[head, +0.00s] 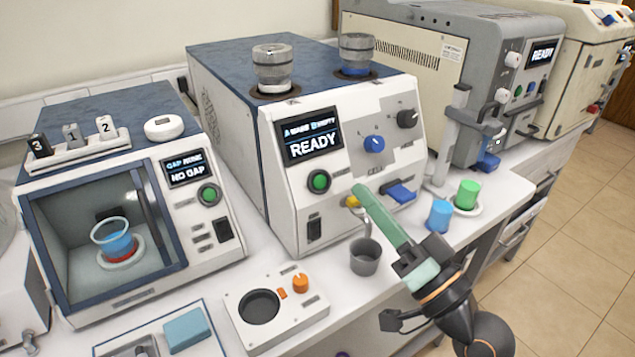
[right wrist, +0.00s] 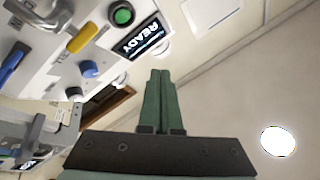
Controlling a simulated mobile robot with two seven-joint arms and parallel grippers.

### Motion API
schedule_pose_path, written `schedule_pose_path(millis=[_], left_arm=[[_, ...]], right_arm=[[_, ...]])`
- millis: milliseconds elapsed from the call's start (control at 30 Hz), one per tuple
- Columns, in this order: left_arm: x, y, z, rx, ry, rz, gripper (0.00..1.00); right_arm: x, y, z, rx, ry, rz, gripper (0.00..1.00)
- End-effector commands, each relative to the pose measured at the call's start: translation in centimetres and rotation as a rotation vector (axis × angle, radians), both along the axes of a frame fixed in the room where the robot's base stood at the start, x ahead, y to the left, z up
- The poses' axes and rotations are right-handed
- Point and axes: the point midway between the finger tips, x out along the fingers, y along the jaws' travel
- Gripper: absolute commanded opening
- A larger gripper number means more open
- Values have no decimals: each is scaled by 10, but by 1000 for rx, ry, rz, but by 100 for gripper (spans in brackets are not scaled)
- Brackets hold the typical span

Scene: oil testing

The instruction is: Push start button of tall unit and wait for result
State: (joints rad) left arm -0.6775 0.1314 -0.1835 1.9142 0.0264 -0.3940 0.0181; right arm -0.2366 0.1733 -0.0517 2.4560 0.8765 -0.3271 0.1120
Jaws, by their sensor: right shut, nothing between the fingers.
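The tall unit (head: 255,185) stands in the middle of the bench. Its display (head: 311,140) reads "READY" and its green start button (head: 319,181) sits below it. In the right wrist view the display (right wrist: 142,42) and green button (right wrist: 122,14) appear upside down, above the fingertips. My right gripper (head: 359,190) is shut and empty, to the right of the button in the head view and apart from it. Its fingers overlap the area near the yellow lever (head: 352,201). It also shows in the right wrist view (right wrist: 160,72). My left gripper is out of view.
A metal cup (head: 365,257) stands under the tall unit's spout. A chamber unit (head: 60,190) stands left, a grey unit (head: 480,60) right. A small control box (head: 245,325) sits in front. Blue (head: 439,216) and green (head: 467,195) cups stand at right.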

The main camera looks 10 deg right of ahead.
Motion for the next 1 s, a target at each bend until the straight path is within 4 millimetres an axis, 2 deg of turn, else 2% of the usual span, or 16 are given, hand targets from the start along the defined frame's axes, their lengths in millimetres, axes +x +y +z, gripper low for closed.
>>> schedule_pose_path(millis=[267,633,800,1000], left_arm=[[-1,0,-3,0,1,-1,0],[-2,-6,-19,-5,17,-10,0],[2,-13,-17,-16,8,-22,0],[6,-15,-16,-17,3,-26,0]], right_arm=[[7,2,-4,1,0,-1,0],[49,17,-27,0,2,-2,0],[65,23,-34,-2,1,-2,0],[74,27,-38,-2,1,-2,0]])
